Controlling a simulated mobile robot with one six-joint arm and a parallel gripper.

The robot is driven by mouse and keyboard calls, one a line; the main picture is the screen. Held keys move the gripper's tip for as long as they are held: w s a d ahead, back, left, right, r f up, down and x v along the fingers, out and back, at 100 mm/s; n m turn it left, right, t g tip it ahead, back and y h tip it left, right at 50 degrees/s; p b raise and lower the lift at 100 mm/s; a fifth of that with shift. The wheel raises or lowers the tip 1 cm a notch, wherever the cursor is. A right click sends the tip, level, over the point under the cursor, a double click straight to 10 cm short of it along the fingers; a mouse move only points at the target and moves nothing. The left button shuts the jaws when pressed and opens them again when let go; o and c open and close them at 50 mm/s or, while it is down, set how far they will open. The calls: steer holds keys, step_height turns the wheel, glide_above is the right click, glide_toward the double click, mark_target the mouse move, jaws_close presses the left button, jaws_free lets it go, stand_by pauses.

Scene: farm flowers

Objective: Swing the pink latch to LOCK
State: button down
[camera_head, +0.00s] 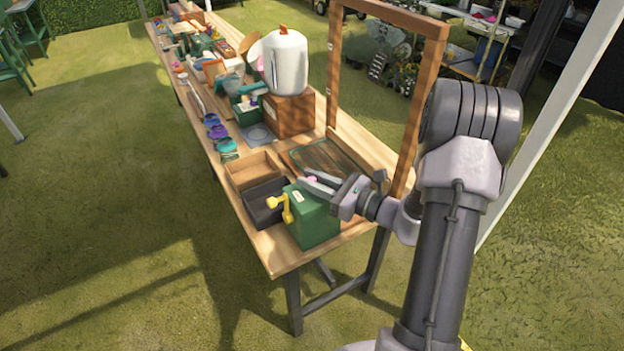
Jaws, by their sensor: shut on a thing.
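A green box (318,224) stands near the front end of the long wooden table. A small pink piece, which looks like the pink latch (311,179), shows at the top of the box between my fingers. My gripper (306,181) reaches in from the right over the box top and is shut on the pink latch. Most of the latch is hidden by the fingers, and its angle and any LOCK mark cannot be made out. A yellow handle (286,208) sticks out of the box's left face, with a small pale label beside it.
A dark tray (262,212) and a wooden tray (250,170) lie left of the box. A wooden frame (408,120) rises behind my gripper. A white canister (285,62) on a wooden block stands farther back. The table's near corner (280,262) is bare.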

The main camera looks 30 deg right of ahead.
steer(key=shift+s+a+n+g+y, duration=0.15)
steer(key=shift+s+n+g+y, duration=0.05)
steer(key=shift+n+g+y, duration=0.4)
steer(key=shift+s+a+n+g+y, duration=0.15)
steer(key=shift+n+g+y, duration=0.2)
steer(key=shift+y, duration=0.35)
steer(key=c, duration=1.3)
jaws_free()
steer(key=p+v, duration=0.3)
steer(key=v, duration=1.4)
steer(key=shift+s+d+p, duration=0.2)
steer(key=shift+p, duration=0.15)
